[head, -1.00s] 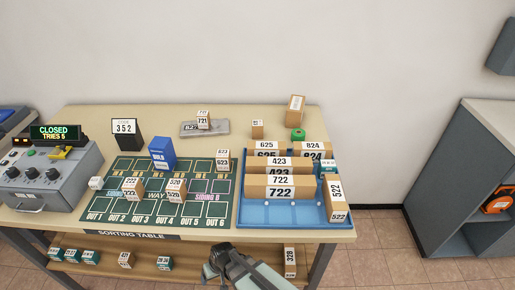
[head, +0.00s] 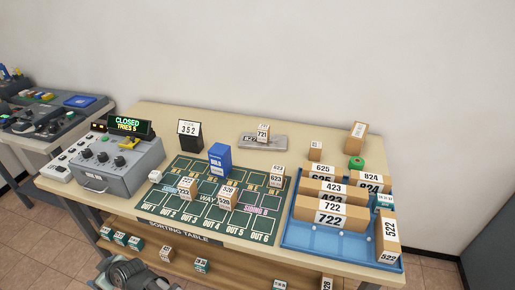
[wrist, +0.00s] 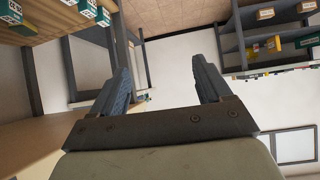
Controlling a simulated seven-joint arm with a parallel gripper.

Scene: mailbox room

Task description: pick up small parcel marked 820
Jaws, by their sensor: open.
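I cannot make out a parcel clearly marked 820. Small tan parcels on the green mat read about 222 (head: 187,188), 520 (head: 227,197) and 623 (head: 277,176); the small print leaves some digits unsure. Several small green parcels (head: 120,238) sit on the lower shelf, along with tan ones (head: 167,254); their labels are too small to read. My gripper (wrist: 163,85) is open and empty in the wrist view, its two fingers wide apart, with open floor and wall beyond. In the head view my arm shows at the bottom left, in front of the table.
A blue tray (head: 312,240) with larger parcels stands at the right of the sorting table. A grey control box (head: 118,165) with a CLOSED display is at the left. A blue box (head: 220,158) stands on the mat. In the wrist view, green parcels (wrist: 87,8) line a shelf at top left.

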